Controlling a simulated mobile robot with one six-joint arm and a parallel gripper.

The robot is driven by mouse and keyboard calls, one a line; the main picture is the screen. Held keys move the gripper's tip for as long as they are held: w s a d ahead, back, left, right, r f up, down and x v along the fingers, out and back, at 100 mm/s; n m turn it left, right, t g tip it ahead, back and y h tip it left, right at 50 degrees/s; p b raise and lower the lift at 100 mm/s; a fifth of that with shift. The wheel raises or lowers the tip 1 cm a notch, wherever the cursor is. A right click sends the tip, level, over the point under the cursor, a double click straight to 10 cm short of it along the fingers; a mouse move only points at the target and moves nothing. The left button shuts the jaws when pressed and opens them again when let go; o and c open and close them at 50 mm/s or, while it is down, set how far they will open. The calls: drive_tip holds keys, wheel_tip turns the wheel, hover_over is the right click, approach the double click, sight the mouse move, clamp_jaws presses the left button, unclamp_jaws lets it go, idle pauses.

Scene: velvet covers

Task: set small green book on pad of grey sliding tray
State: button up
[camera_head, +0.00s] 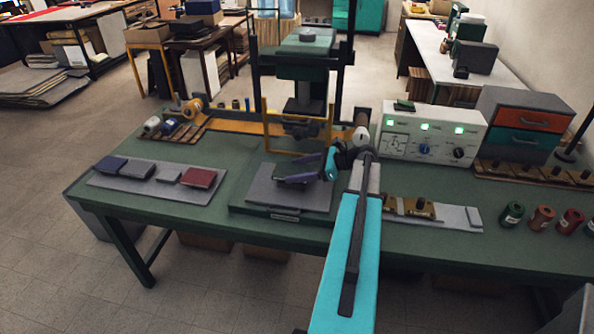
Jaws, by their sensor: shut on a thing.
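The grey sliding tray (262,208) sits at the front middle of the green bench, below the press, with a flat grey pad (268,191) on it. My gripper (296,179) reaches in from the right, low over the pad. It is shut on a thin dark thing, seen nearly edge-on and mostly hidden by the fingers; I take it as the small green book (290,185), though its colour is hard to read. I cannot tell whether it touches the pad.
A grey board (128,186) at left holds several small books, including a dark red one (199,178). The press frame (303,70) stands behind the tray. A control box (430,135), a drawer unit (525,122) and spools (541,219) are at right.

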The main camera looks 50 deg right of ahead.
drive_tip(key=shift+w+d+f, duration=0.1)
drive_tip(key=shift+d+f, duration=0.05)
drive_tip(key=shift+f, duration=0.45)
drive_tip(key=shift+w+d+f, duration=0.1)
drive_tip(key=shift+f, duration=0.5)
drive_tip(key=o, duration=1.2)
drive_tip(key=shift+s, duration=0.1)
drive_tip(key=b+v, duration=0.3)
drive_tip(key=v, duration=1)
drive_tip(key=shift+s+d+r, duration=0.15)
drive_tip(key=shift+s+r, duration=0.05)
drive_tip(key=shift+r, duration=0.05)
